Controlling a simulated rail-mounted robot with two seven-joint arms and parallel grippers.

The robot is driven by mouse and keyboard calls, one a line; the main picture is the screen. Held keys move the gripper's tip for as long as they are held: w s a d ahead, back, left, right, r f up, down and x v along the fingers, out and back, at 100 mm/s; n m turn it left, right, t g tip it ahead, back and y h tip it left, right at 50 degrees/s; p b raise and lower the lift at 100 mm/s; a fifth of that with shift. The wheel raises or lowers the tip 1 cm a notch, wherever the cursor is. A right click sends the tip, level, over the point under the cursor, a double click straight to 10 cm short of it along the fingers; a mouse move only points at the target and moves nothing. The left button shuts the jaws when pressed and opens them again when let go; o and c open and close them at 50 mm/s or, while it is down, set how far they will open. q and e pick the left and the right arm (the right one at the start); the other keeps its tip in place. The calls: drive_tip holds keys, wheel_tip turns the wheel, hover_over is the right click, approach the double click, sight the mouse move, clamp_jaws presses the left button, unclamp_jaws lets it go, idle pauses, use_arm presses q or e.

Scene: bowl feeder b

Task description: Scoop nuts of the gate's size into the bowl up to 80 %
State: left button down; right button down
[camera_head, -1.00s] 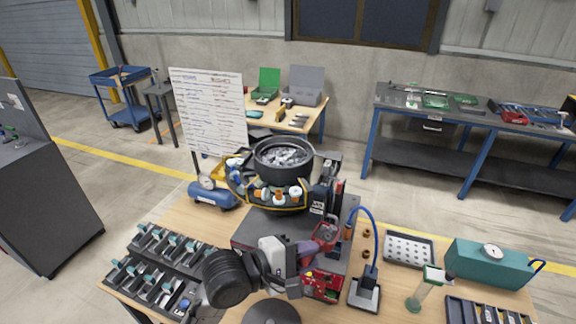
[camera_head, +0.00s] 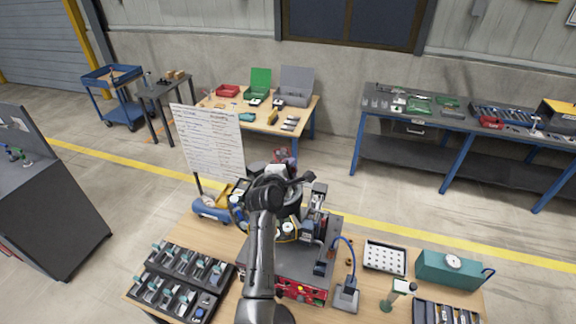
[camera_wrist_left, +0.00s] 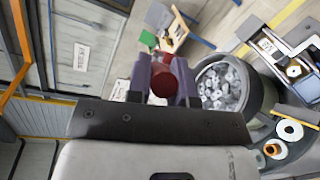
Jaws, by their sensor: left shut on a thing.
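The dark feeder bowl (camera_head: 293,206) stands on the grey feeder base, mostly hidden behind my left arm in the head view. In the left wrist view, the bowl's dark wall (camera_wrist_left: 262,98) surrounds a heap of grey nuts (camera_wrist_left: 222,86). My left gripper (camera_head: 283,160) is above the bowl's far side. Its two purple fingers (camera_wrist_left: 162,82) are shut on a red object (camera_wrist_left: 163,62), apparently the scoop, beside the bowl opening in that view. Whether it carries nuts cannot be seen. Black nut bins (camera_head: 181,284) with teal-handled parts stand at the lower left.
A written white board (camera_head: 208,142) stands left of the feeder, near a blue air tank (camera_head: 210,209). A blue hose (camera_head: 351,258), a white-dotted tray (camera_head: 385,256) and a teal gauge box (camera_head: 449,268) are to the right. A workbench stands behind.

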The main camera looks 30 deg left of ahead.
use_arm(q)
drive_tip(key=f+y, duration=0.1)
drive_tip(key=f+n, duration=0.1)
drive_tip(key=f, duration=0.1)
drive_tip(key=a+f+y, duration=0.1)
drive_tip(key=f, duration=0.1)
drive_tip(key=shift+w+a+f+y, duration=0.1)
drive_tip(key=shift+w+f+y, duration=0.15)
drive_tip(key=shift+w+y, duration=0.05)
drive_tip(key=s+a+f+n+t+y+b, duration=0.25)
drive_tip(key=f+n+y+b, duration=0.55)
drive_tip(key=n+b, duration=1.15)
wheel_tip(320, 180, up, 8)
drive_tip(key=w+d+m+g+h+p, duration=0.2)
drive_tip(key=m+h+p, duration=0.6)
drive_tip(key=m+p, duration=1.1)
drive_tip(key=shift+w+d+r, duration=0.15)
drive_tip(key=shift+w+d, duration=0.15)
